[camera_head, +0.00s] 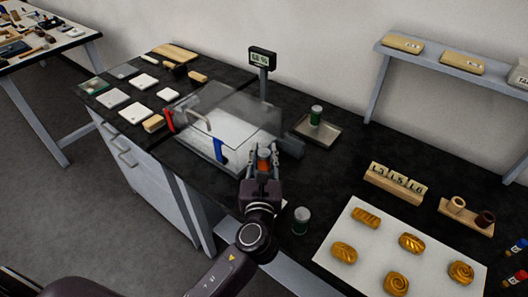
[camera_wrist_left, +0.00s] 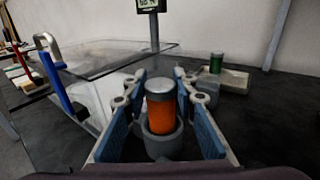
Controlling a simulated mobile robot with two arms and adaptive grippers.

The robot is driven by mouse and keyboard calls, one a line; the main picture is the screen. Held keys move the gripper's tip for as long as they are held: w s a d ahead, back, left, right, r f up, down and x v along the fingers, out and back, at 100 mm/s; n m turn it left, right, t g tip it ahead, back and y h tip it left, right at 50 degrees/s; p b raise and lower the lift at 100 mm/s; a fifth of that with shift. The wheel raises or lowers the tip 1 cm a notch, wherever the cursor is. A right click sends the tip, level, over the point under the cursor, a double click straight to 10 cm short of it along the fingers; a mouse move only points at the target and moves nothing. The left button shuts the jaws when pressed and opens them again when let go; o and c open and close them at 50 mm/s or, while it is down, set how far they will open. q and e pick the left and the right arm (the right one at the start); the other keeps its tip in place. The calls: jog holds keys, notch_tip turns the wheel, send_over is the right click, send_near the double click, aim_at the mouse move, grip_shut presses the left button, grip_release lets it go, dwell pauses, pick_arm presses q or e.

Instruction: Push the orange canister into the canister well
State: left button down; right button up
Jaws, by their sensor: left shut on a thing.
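The orange canister (camera_head: 263,164) has a grey cap and stands upright between the fingers of my left gripper (camera_head: 263,157). In the left wrist view the orange canister (camera_wrist_left: 162,108) is centred between the blue finger pads. Its lower end sits inside a round grey collar, which looks like the canister well (camera_wrist_left: 163,144). A good length of the orange body still shows above the collar's rim. My left gripper is shut on the canister. The depth inside the collar is hidden. My right gripper is in neither view.
A clear-lidded device (camera_head: 222,112) with a blue handle (camera_head: 221,151) and a red one stands close to the left gripper. A green canister (camera_head: 316,115) is on a tray behind; another (camera_head: 301,220) stands right of the gripper. A pastry mat (camera_head: 340,275) lies at lower right.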

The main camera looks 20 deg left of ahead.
pick_arm(q)
jog(key=shift+f+b, duration=0.7)
jog(key=shift+f, duration=0.45)
jog(key=c, duration=1.5)
grip_release()
jog(key=v, duration=1.2)
